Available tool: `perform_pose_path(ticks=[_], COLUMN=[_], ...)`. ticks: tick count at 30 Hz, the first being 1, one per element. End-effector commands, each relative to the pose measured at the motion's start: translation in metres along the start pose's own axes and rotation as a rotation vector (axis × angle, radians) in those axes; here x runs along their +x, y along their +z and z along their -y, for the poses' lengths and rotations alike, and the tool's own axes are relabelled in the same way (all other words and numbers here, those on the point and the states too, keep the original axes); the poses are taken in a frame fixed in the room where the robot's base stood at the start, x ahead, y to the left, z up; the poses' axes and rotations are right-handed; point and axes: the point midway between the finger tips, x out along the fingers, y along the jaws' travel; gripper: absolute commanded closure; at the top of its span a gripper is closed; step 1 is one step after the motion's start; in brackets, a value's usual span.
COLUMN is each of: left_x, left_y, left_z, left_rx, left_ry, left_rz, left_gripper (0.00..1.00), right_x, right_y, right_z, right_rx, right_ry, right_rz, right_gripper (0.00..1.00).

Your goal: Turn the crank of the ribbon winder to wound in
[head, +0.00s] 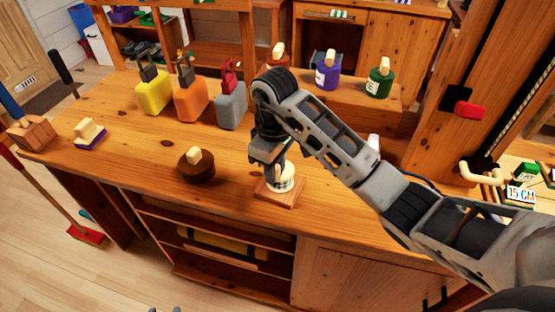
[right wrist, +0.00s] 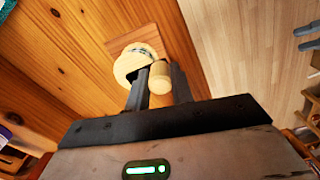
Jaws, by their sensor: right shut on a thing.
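The ribbon winder (head: 279,194) stands near the front edge of the wooden workbench, with a square wooden base and a cream round top. In the right wrist view, its base (right wrist: 170,30) and pale crank handle (right wrist: 160,80) show. My right gripper (head: 276,166) reaches down onto the winder from above. Its dark fingers (right wrist: 155,82) are shut on the crank handle, and they hide part of the winder's top. Grey tips of my left gripper (head: 166,309) show at the bottom edge of the head view, apart from each other and away from the winder.
A round dark brown piece with a pale knob (head: 196,165) stands left of the winder. Yellow (head: 153,92), orange (head: 190,100) and grey (head: 231,106) padlock-like blocks stand behind. Purple (head: 328,72) and green (head: 379,80) bottles stand on a raised shelf. A wooden post rises at right.

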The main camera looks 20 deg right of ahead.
Motion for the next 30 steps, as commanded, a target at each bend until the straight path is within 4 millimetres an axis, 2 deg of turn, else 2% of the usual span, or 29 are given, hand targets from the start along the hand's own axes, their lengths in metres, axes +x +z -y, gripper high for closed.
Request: perform_pose_path(ticks=[17,18,20,21,30], left_x=[-0.0012,-0.0012,-0.0012,-0.0012,-0.0010], left_y=[-0.0016,-0.0016,-0.0015,-0.0014,-0.0009], left_z=[0.0008,0.0009,0.0009,0.0009,0.0010], left_rx=[0.000,0.000,0.000,0.000,-0.001], left_ry=[-0.002,-0.002,-0.002,-0.002,-0.003], left_rz=[-0.001,-0.001,-0.001,-0.001,0.000], left_gripper=[0.64,0.64,0.64,0.64,0.64], right_x=[-0.0013,-0.0013,-0.0013,-0.0012,-0.0019], right_y=[-0.0023,-0.0024,-0.0024,-0.0023,-0.0042], right_z=[-0.0006,-0.0006,-0.0006,-0.0005,0.0012], right_rx=[0.038,0.038,0.037,0.037,0.032], right_ry=[0.003,0.003,0.003,0.003,0.002], right_rz=[-0.004,-0.004,-0.004,-0.004,-0.002], right_gripper=[1.00,0.74,0.57,0.55,0.55])
